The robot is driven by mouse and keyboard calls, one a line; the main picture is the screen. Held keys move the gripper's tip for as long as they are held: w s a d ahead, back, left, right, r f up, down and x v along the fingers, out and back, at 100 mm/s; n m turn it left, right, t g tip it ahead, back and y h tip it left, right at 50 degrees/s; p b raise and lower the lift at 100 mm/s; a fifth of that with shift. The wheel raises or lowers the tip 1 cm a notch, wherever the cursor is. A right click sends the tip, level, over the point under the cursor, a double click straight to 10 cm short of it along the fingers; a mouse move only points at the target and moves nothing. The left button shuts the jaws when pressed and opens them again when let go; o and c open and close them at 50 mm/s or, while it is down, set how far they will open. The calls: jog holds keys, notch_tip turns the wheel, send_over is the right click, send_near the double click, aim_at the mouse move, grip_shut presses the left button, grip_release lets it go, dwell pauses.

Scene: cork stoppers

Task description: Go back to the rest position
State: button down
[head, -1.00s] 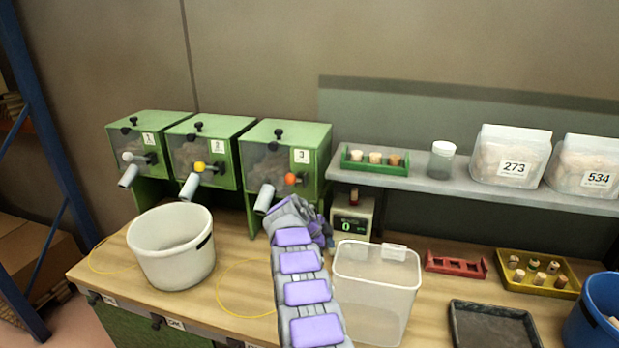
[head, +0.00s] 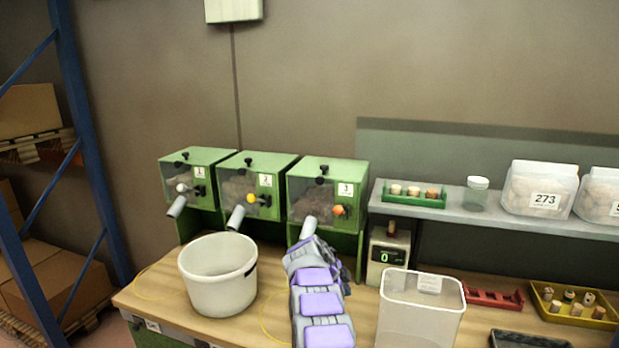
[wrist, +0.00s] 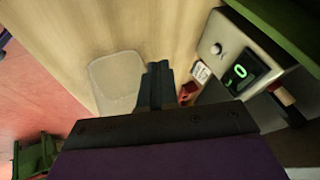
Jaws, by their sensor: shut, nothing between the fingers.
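My gripper (wrist: 155,85) shows in the wrist view as dark fingers pressed together, with nothing between them. In the head view my purple and grey arm rises from the bottom middle, and its far end is in front of the third green dispenser (head: 327,196). The fingertips are hidden there. The counter box with a green 0 (head: 388,258) stands just right of the arm; it also shows in the wrist view (wrist: 242,62). The clear plastic bin (head: 420,310) stands to the right of the arm, apart from it.
A white bucket (head: 218,280) stands left of the arm on the wooden bench (head: 180,300). Two more green dispensers stand behind it.

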jog(key=s+a+r+n, duration=0.3)
jog(key=a, duration=0.2)
jog(key=s+d+r+n+g+y, duration=0.15)
jog(key=s+r+n, duration=0.4)
jog(key=s, duration=0.65)
jog(key=s+d+r+n+g+y, duration=0.15)
jog(key=s+r+n, duration=0.35)
jog(key=s, duration=0.7)
jog(key=s+d+n+g+y, duration=0.2)
jog(key=s+n, duration=0.4)
jog(key=s, duration=2.9)
jog(key=shift+s+d+f, duration=0.15)
jog(key=shift+d+f, duration=0.25)
jog(key=shift+d, duration=0.1)
